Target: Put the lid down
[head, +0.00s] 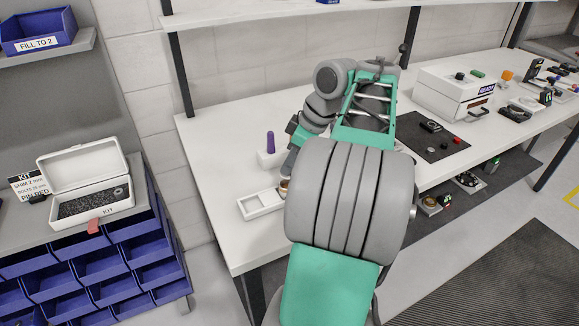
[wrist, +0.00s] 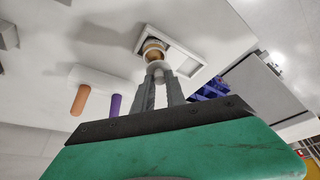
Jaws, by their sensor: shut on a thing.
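In the wrist view, my gripper (wrist: 160,74) is shut on a small pale knob, which I take to be the lid's (wrist: 158,67). A round piece with a brass-brown band (wrist: 153,48) shows just beyond the fingertips, over one end of a white tray (wrist: 187,60) with recesses. Whether this piece touches the tray, I cannot tell. In the head view, my gripper (head: 288,172) is mostly hidden by my arm. A bit of the brass-brown piece (head: 284,186) shows at the right end of the white tray (head: 251,208).
A white block (wrist: 92,77) holds an orange peg (wrist: 78,100) and a purple peg (wrist: 115,104) near my gripper. An open kit case (head: 85,170) stands on the left shelf above blue bins. A white box (head: 448,92) and dark mat (head: 428,141) lie to the right.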

